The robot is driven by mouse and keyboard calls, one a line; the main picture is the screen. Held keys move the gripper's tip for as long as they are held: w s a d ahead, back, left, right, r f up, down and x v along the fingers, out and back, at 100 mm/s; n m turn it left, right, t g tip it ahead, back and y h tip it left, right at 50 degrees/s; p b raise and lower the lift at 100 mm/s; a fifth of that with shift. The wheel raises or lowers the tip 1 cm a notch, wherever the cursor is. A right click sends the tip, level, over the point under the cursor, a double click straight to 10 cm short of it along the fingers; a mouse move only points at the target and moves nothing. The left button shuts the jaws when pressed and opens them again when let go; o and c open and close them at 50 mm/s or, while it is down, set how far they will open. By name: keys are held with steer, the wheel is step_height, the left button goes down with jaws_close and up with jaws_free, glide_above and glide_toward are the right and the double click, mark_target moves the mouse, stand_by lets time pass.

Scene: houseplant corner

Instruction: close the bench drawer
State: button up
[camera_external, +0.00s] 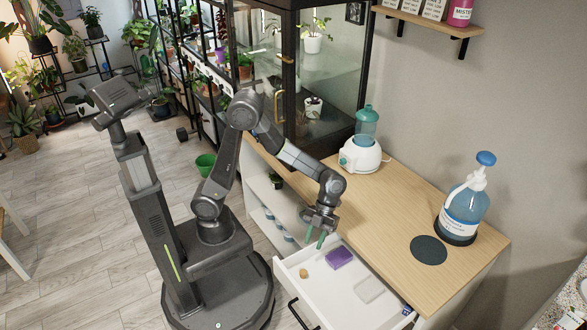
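The white bench drawer (317,305) is pulled out from the wooden-topped bench (400,215). It holds a purple block (339,257), a small tan item (303,273) and a pale clear-looking block (369,289). Its dark handle (297,314) is on the front face at the lower left. My gripper (315,240) points down just above the drawer's back left corner, near the bench edge. Its two green fingers look apart, with nothing seen between them. Whether the fingers touch the drawer cannot be told.
Open shelves (266,190) with small items are left of the drawer. A glass cabinet (320,80) stands behind.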

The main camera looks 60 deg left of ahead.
steer(key=r, duration=0.6)
steer(key=shift+s+d, duration=0.15)
steer(key=shift+s, duration=0.2)
jaws_close()
steer(key=s+d+m+t+y+p, duration=0.1)
steer(key=s+d+t+p, duration=0.3)
steer(key=s, duration=0.5)
steer(key=s+d+m+t+y+p, duration=0.1)
steer(key=s+d+m+t+p, duration=0.1)
steer(key=s+t+p, duration=0.55)
steer(key=s+d+m+t+p, duration=0.1)
steer(key=s+d+t+p, duration=0.25)
steer(key=s, duration=0.75)
glide_toward(295, 293)
steer(key=x, duration=0.5)
steer(key=shift+s+f, duration=0.2)
steer(key=shift+f, duration=0.05)
steer(key=shift+w+p, duration=0.3)
steer(key=shift+w, duration=0.25)
